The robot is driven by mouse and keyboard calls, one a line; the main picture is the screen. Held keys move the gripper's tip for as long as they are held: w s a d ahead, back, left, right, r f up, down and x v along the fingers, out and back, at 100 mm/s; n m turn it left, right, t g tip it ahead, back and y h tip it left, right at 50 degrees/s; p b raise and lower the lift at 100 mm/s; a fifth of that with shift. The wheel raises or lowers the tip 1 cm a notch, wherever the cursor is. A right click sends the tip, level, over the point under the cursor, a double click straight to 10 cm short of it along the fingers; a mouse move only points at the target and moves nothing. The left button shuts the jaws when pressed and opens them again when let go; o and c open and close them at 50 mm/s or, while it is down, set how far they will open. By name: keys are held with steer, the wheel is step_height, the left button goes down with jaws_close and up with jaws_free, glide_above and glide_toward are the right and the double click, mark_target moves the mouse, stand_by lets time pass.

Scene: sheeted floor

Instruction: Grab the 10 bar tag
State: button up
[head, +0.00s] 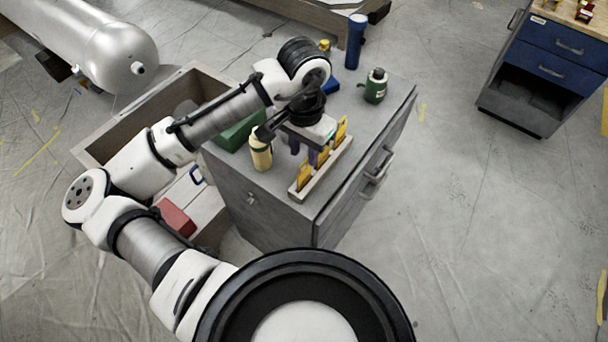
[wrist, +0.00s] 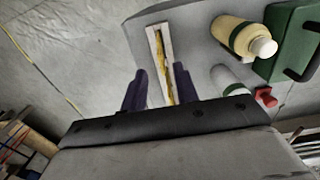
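Three yellow tags stand upright in a row in a pale slotted rack (head: 333,172) on the grey cabinet top: a near tag (head: 304,178), a middle tag (head: 322,156) and a far tag (head: 341,130). Their markings are too small to read, so I cannot tell which says 10 bar. My gripper (head: 306,148) points down over the cabinet beside the rack. In the wrist view its two dark fingers (wrist: 160,88) are apart, with the rack and the yellow tag edges (wrist: 160,55) showing between them. I see nothing held.
A cream bottle (head: 261,154) and a green box (head: 240,132) stand close left of my gripper. A dark green bottle (head: 376,86) and a blue cylinder (head: 355,40) stand farther back. The cabinet top's right side is clear. A wooden crate (head: 100,150) adjoins the left.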

mark_target(304, 162)
steer(key=shift+w+f+p, duration=0.1)
steer(key=shift+f+p, duration=0.5)
steer(key=shift+f, duration=3)
jaws_close()
